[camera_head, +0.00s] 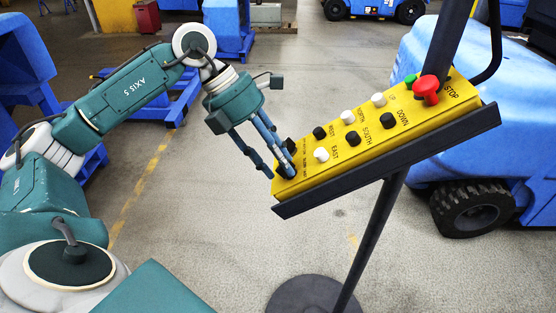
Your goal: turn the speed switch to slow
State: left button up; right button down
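A yellow control box (362,147) is mounted tilted on a dark post, rising to the right. It has black and white buttons marked with directions, a green button (411,79) and a red STOP button (426,90). My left gripper (281,175) is at the box's lower left end, pointing down. Its fingertips are apart, one at the box's left edge and one over its face. The speed switch cannot be made out clearly; the fingers cover that end, where small lettering shows. Whether they touch a switch cannot be told. My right gripper is not in view.
The box rests on a dark tray (390,160) on a post with a round base (314,296). A blue vehicle (425,75) with a black wheel (472,208) stands close behind on the right. Blue machines stand at left and back. Open floor lies between.

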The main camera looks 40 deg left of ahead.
pick_arm(q)
jog(key=v, duration=1.1)
jog(key=shift+a+r, duration=0.2)
jog(key=shift+r, duration=0.1)
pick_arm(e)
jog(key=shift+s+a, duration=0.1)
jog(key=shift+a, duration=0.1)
pick_arm(q)
jog(key=shift+s, duration=0.15)
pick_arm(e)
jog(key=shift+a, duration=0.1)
